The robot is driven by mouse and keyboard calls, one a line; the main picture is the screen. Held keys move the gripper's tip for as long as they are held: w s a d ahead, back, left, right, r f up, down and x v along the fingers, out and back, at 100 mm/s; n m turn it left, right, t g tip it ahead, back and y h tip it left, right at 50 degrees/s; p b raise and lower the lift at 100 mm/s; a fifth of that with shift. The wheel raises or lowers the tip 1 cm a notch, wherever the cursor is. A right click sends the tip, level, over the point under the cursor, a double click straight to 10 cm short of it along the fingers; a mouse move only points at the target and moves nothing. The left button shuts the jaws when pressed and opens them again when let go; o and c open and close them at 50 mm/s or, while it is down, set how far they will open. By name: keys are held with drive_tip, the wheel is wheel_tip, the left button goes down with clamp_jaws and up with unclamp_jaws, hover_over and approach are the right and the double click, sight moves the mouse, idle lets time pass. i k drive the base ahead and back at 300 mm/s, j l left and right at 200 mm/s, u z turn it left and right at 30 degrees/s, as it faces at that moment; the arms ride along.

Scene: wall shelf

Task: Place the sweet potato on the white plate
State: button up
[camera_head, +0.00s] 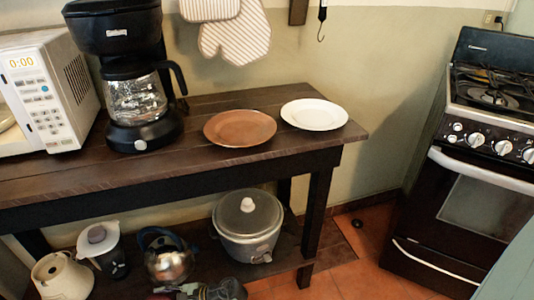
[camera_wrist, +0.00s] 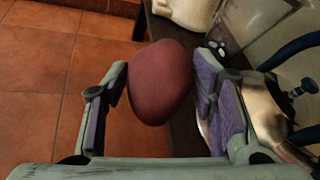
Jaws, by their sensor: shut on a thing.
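The sweet potato (camera_wrist: 160,82) is a smooth, dark red, rounded body in the wrist view. My gripper (camera_wrist: 161,80) has its two purple-padded fingers on either side of it and is shut on it. The white plate (camera_head: 314,114) lies flat and empty on the right end of the wooden table in the head view. In the head view, part of my gripper (camera_head: 205,291) shows at the bottom edge, by the lower shelf and well below the plate. The sweet potato is hard to make out there.
A brown plate (camera_head: 240,128) lies left of the white plate. A coffee maker (camera_head: 138,100) and a microwave (camera_head: 45,95) stand further left on the table (camera_head: 180,172). A kettle (camera_head: 168,257) and a grey cooker (camera_head: 248,230) stand below. A stove (camera_head: 460,190) is at right.

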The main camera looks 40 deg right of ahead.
sight(313, 123)
drive_tip(key=j+z, duration=0.2)
drive_tip(key=z, duration=1)
